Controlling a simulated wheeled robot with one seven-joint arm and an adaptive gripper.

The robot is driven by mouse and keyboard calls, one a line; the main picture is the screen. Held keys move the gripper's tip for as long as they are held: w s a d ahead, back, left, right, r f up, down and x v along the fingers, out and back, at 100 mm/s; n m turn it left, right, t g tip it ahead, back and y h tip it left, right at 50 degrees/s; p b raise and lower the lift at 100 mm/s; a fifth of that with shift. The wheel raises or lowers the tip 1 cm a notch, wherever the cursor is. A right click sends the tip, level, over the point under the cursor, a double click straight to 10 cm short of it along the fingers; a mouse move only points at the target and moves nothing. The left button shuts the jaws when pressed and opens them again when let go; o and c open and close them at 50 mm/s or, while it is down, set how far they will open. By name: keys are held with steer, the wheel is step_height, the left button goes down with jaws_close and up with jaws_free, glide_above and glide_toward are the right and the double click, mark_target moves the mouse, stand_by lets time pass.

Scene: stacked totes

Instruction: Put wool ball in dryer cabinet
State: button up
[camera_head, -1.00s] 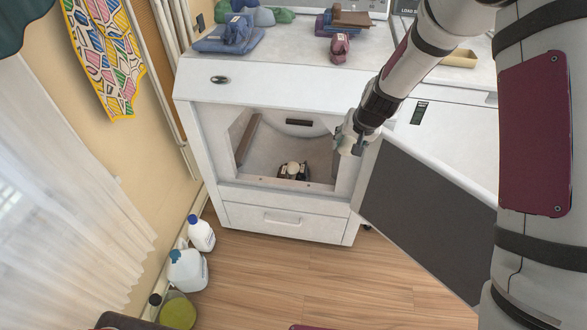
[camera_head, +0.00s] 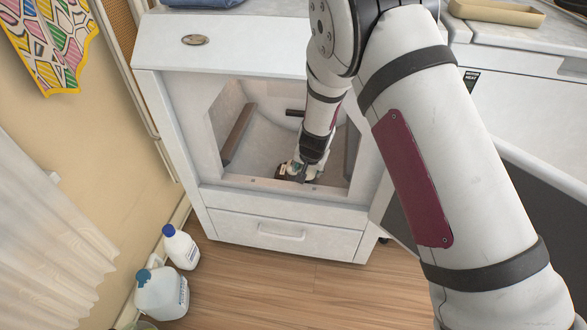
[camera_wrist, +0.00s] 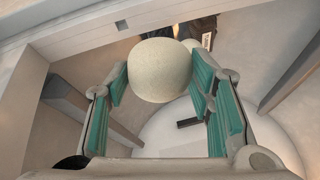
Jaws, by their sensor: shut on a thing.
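The white dryer cabinet (camera_head: 150,75) stands ahead with its front opening uncovered. Its door (camera_head: 540,210) is swung open to the right, partly hidden by my arm. My gripper (camera_head: 297,174) is inside the cabinet, low near the opening's front sill; its fingertips are hard to make out there. In the wrist view my gripper (camera_wrist: 160,85) has its teal pads on both sides of a pale wool ball (camera_wrist: 158,70) and is shut on it. A second pale round thing (camera_wrist: 191,46) shows partly behind the ball.
A dark item with a white label (camera_wrist: 206,38) lies just beyond the ball inside the cabinet. The opening's side frames leave limited room around my arm. A blue-capped white bottle (camera_head: 181,250) and a jug (camera_head: 160,295) stand on the floor at left.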

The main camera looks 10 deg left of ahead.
steer(key=shift+w+a+f, duration=0.45)
steer(key=shift+w+f, duration=0.05)
steer(key=shift+f, duration=0.05)
steer(key=shift+w+a+f+b, duration=0.9)
steer(key=shift+w+a, duration=0.55)
steer(key=shift+w, duration=0.65)
steer(key=shift+w+a+f+b, duration=0.7)
steer(key=shift+w+a+b, duration=0.65)
steer(key=shift+w, duration=0.8)
steer(key=shift+w+a+f+b, duration=0.8)
steer(key=shift+w+a, duration=0.8)
steer(key=shift+w, duration=0.5)
steer(key=shift+f+b, duration=0.3)
steer(key=shift+f, duration=0.25)
steer(key=shift+f, duration=0.1)
steer(key=o, duration=1)
steer(key=shift+o, duration=0.2)
